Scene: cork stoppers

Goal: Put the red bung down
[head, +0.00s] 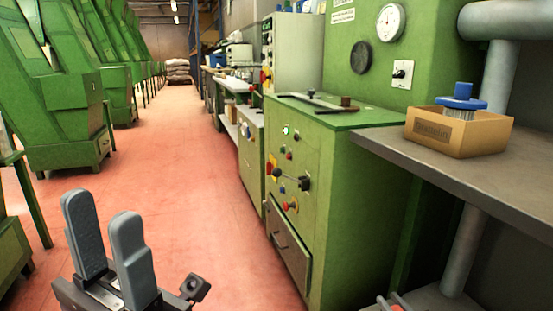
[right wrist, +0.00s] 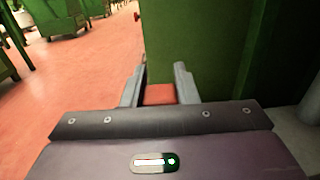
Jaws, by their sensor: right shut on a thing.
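The red bung (right wrist: 159,94) shows in the right wrist view as a red block between the two grey fingers of my right gripper (right wrist: 158,82). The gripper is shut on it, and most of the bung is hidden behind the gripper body. In the head view only small grey and red bits show at the bottom edge, right of centre. My left gripper (head: 103,210) is in the lower left of the head view, its fingers pointing up and apart, with nothing between them.
A grey bench (head: 480,185) on the right carries a cardboard box (head: 490,138) holding a blue-handled brush (head: 460,99). A green machine cabinet (head: 350,200) with knobs and a drawer stands left of it. Open reddish floor (head: 170,180) runs between it and green machines (head: 62,110).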

